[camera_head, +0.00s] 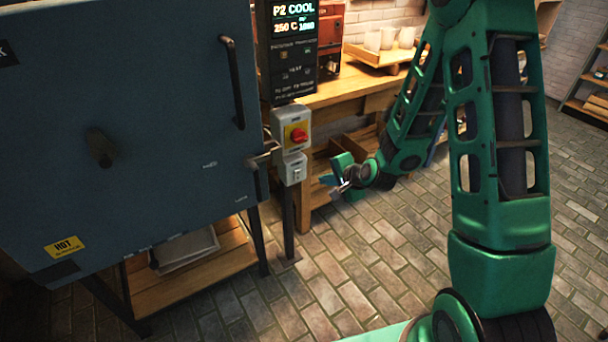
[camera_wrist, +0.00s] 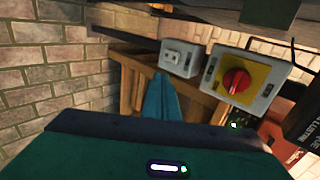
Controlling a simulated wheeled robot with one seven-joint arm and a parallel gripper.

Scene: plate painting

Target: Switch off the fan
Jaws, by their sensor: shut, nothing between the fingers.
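No fan shows in either view. A small grey switch box (camera_head: 292,168) is mounted on a post beside the oven, below a larger grey box with a red rotary knob (camera_head: 298,135) on a yellow plate. In the wrist view, the small box (camera_wrist: 182,58) and the red knob (camera_wrist: 237,81) appear turned over, with the small box left of the knob. The small box's switch position is too small to tell. My gripper (camera_head: 327,181) is shut and empty, just right of the small box and slightly lower, apart from it.
The large blue oven door (camera_head: 130,120) with its handle fills the left. A display panel (camera_head: 290,45) reading "P2 COOL" stands above the switches. A wooden bench (camera_head: 350,85) with cups on a tray is behind. The brick floor below is open.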

